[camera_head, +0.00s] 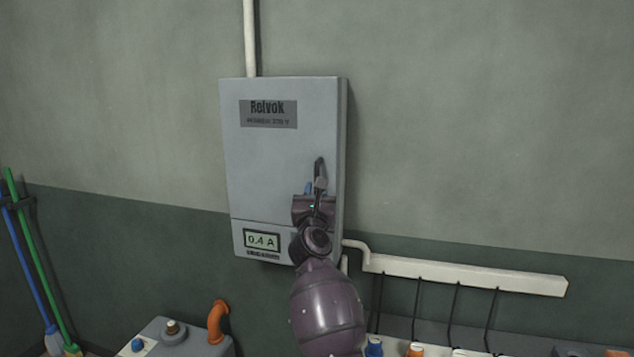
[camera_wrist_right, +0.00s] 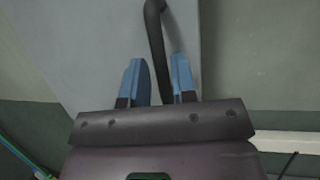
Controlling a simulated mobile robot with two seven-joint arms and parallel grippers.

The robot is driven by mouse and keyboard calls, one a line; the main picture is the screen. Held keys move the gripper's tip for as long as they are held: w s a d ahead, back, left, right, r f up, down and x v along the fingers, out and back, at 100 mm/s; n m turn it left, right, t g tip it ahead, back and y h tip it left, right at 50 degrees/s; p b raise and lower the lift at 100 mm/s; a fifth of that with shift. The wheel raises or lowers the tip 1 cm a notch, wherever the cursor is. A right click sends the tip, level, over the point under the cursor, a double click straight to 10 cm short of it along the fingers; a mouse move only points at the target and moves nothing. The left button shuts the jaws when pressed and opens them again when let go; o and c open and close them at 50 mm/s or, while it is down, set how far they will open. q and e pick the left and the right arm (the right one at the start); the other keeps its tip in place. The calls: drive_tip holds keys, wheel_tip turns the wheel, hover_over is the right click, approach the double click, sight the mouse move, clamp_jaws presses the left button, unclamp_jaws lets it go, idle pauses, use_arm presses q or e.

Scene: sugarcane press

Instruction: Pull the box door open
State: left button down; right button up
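The grey wall box (camera_head: 275,160) has a flat door with a "Relvok" label. The dark curved door handle (camera_head: 319,172) is at the door's lower right. My right gripper (camera_head: 314,188) is in front of the door at the handle. In the right wrist view, the blue fingers of the gripper (camera_wrist_right: 159,80) stand on either side of the handle (camera_wrist_right: 155,35). A gap shows between the handle and the left finger; the handle lies close to the right finger, and contact is unclear. The door looks closed. My left gripper is not in view.
A display panel (camera_head: 262,240) is below the door. A white conduit (camera_head: 465,275) with hanging black cables runs right from the box. A grey machine (camera_head: 180,340) with an orange pipe stands lower left. Green and blue poles (camera_head: 38,265) lean at far left.

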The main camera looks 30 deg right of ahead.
drive_tip(key=shift+x, duration=1.55)
clamp_jaws()
